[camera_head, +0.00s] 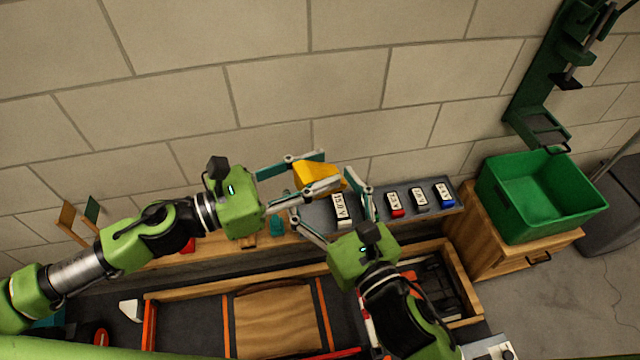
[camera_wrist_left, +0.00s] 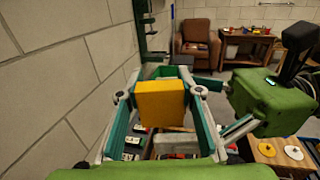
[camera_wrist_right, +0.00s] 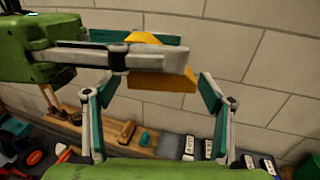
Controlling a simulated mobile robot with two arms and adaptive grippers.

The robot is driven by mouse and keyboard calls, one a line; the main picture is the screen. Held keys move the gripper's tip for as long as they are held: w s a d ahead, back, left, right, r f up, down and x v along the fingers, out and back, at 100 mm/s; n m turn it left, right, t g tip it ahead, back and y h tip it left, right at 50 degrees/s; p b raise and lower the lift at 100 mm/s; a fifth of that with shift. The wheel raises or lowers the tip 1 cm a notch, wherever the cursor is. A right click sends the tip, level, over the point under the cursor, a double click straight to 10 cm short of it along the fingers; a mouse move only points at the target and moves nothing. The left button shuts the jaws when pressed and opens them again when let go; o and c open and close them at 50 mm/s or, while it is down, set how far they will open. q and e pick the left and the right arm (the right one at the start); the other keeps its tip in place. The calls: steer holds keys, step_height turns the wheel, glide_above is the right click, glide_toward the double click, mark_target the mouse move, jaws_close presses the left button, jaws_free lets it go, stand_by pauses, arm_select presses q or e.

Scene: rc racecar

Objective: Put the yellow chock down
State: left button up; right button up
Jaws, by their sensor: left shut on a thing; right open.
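The yellow chock (camera_head: 318,175) is held in my left gripper (camera_head: 310,172), above the grey tray on the wall-side shelf. In the left wrist view the chock (camera_wrist_left: 160,104) sits between the two fingers. My right gripper (camera_head: 330,215) is open, with its fingers just below and beside the left one. In the right wrist view the chock (camera_wrist_right: 160,70) and the left fingers appear beyond and above my open right fingers (camera_wrist_right: 155,115). No right finger clearly touches the chock there.
A grey tray (camera_head: 372,208) holds several labelled blocks. A green bin (camera_head: 540,200) stands on a wooden cabinet (camera_head: 490,250) at right. A wooden-edged bench (camera_head: 190,290) lies below. The block wall (camera_head: 330,80) is close behind the grippers.

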steer(key=shift+w+a, duration=0.2)
steer(key=shift+w, duration=0.2)
steer(key=c, duration=1.3)
arm_select(q)
steer(key=o, duration=1.2)
arm_select(e)
steer(key=shift+o, duration=0.2)
arm_select(q)
steer(key=shift+o, duration=0.2)
